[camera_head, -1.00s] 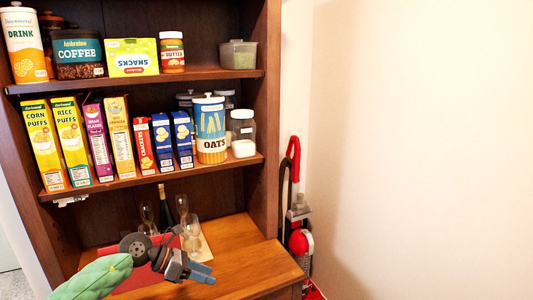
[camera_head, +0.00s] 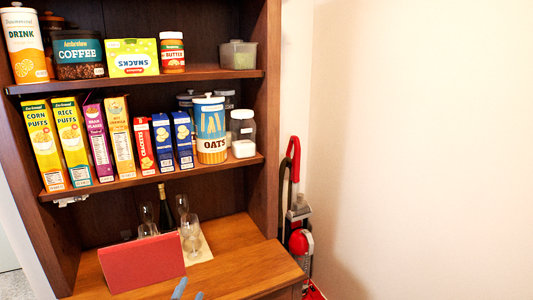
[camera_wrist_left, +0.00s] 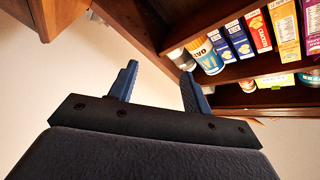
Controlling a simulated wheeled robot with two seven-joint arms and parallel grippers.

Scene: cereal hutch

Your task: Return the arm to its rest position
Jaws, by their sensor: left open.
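The rest of the left arm is out of the head view. My right gripper is in neither view.
A red panel (camera_head: 142,263) stands on the wooden counter (camera_head: 240,262), with glasses (camera_head: 192,232) and a bottle (camera_head: 165,208) behind. Cereal boxes (camera_head: 69,143) and an oats canister (camera_head: 211,130) fill the shelf (camera_head: 150,180). A red vacuum (camera_head: 300,235) stands right of the hutch.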

